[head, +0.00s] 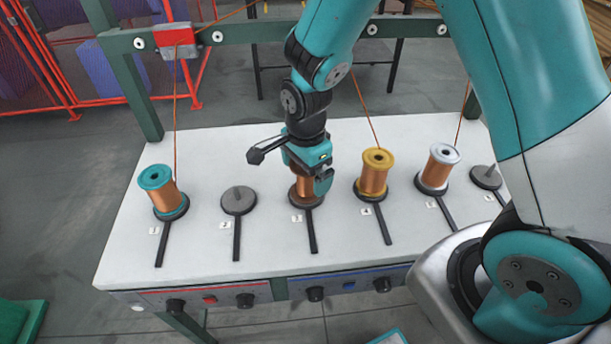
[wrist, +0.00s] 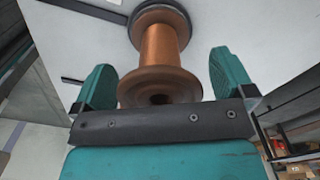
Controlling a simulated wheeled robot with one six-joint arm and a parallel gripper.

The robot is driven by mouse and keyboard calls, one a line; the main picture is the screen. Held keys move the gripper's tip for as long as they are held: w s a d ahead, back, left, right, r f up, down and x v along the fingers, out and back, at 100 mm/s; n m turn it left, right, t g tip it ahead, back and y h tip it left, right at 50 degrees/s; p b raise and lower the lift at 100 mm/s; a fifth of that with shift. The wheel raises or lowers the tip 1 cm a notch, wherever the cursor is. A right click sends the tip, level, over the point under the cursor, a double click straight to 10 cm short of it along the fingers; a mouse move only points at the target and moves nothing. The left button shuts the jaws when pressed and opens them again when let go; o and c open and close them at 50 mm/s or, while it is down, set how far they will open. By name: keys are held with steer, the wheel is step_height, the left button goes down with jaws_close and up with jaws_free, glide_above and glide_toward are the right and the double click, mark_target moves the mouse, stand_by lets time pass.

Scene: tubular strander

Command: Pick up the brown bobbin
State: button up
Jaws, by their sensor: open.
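The brown bobbin (head: 303,188), wound with copper wire, stands upright on the holder numbered 3 in the head view. My gripper (head: 318,176) is right over it and hides its top. In the wrist view the bobbin (wrist: 160,50) lies between the two teal fingers of my open gripper (wrist: 162,80). Its near brown flange is close to the palm, and gaps seem to show between the fingers and the bobbin's core. I cannot tell whether either finger touches it.
A teal bobbin (head: 158,188) stands at holder 1, a yellow one (head: 374,173) at holder 4 and a white one (head: 439,167) to its right. Holder 2 (head: 238,200) and the far-right holder (head: 486,177) are empty. A green frame bar (head: 250,32) crosses behind the white table (head: 200,255).

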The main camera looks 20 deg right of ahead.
steer(key=shift+f, duration=0.5)
steer(key=shift+c, duration=0.2)
steer(key=c, duration=1)
